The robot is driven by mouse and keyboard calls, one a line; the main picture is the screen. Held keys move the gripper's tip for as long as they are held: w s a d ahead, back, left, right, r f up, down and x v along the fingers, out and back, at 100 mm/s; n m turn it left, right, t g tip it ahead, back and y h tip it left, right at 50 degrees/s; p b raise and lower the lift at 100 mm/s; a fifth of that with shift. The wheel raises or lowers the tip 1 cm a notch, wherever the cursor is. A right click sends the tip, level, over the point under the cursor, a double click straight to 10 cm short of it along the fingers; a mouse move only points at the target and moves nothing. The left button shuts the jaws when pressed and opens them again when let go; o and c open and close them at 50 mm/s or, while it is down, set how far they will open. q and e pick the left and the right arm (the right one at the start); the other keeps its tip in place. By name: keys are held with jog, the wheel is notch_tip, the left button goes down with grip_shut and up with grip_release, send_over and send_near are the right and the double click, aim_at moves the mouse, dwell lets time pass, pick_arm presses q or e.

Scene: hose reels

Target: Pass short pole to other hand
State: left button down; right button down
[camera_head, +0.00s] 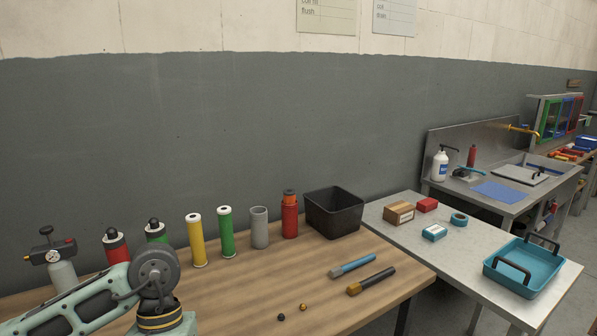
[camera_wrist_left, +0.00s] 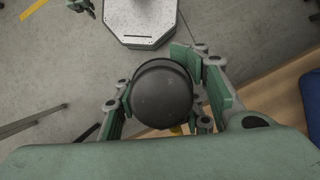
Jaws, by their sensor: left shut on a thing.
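My left gripper (camera_wrist_left: 166,104) is shut on a dark, round-ended thing, which I take to be the short pole (camera_wrist_left: 162,92). In the left wrist view it is seen nearly end-on, between green finger pads on both sides. Its length and far end are hidden. In the head view only part of my left arm shows at the lower left; the left gripper and the held pole are out of that picture. A small green jaw-like part, perhaps my right gripper (camera_wrist_left: 82,6), is cut off at the top edge of the left wrist view.
The wooden table (camera_head: 235,290) holds a yellow tube (camera_head: 196,240), a green tube (camera_head: 226,232), a grey tube (camera_head: 259,228), a red bottle (camera_head: 290,218) and a black bin (camera_head: 335,212). Blue-handled (camera_head: 352,265) and black-handled (camera_head: 371,280) tools lie in front. A grey table (camera_head: 470,262) stands to the right.

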pick_arm(q)
jog(key=shift+s+f+m+y, duration=0.3)
jog(key=shift+s+m+y, duration=0.15)
jog(key=shift+m, duration=0.65)
jog(key=shift+d, duration=0.1)
